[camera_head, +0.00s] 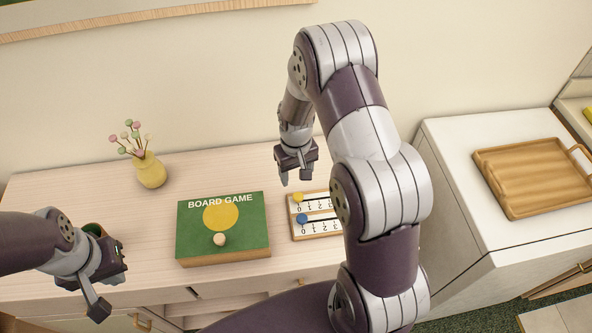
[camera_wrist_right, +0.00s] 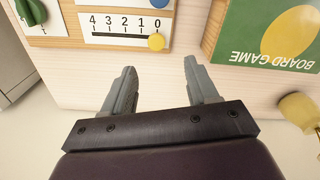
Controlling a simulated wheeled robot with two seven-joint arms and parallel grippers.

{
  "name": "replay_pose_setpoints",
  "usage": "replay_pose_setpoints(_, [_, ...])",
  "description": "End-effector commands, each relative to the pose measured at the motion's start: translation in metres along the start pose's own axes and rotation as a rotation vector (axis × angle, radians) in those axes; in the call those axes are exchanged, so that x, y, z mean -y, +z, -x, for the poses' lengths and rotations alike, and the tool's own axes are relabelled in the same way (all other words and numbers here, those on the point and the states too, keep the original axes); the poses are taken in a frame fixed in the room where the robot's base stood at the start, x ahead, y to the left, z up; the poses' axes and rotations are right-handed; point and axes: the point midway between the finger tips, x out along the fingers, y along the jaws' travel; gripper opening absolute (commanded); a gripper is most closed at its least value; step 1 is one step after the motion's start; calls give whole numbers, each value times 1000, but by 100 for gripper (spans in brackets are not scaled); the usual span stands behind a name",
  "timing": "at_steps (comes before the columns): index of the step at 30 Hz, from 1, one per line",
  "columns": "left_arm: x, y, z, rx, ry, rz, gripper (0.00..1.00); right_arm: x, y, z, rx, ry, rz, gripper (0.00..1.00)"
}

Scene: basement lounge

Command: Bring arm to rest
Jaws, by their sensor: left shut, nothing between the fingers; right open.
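My right arm reaches up and over the cabinet in the head view. Its gripper (camera_head: 292,172) hangs above the cabinet top, between the board game box and the wall, to the upper left of the score board. In the right wrist view the right gripper (camera_wrist_right: 161,82) has its two fingers apart with nothing between them. My left gripper (camera_head: 100,292) is at the left, over the cabinet's front edge, pointing down, shut and empty.
A green board game box (camera_head: 186,235) bears a small pale piece (camera_head: 219,239). The score board (camera_head: 325,233) has yellow and blue pegs. A yellow vase (camera_head: 150,172) stands behind. A wooden tray (camera_head: 530,175) lies on the white cabinet. A round object (camera_head: 93,229) is partly hidden by my left gripper.

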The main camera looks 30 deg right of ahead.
Motion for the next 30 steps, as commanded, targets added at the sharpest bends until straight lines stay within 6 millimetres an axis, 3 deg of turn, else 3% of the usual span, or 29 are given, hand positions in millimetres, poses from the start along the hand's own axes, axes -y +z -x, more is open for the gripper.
replay_pose_setpoints(6, [0,1,-5,0,0,0,0,1,0,24,2,0,0,58])
replay_pose_setpoints(22, [0,0,-5,0,0,0,0,0,0,26,-2,0,-11,58])
replay_pose_setpoints(25, [0,0,-5,0,0,0,0,4,30,24,39,-4,-34,58])
replay_pose_setpoints(30, [0,1,-10,0,0,0,0,30,99,72,7,-3,-17,58])
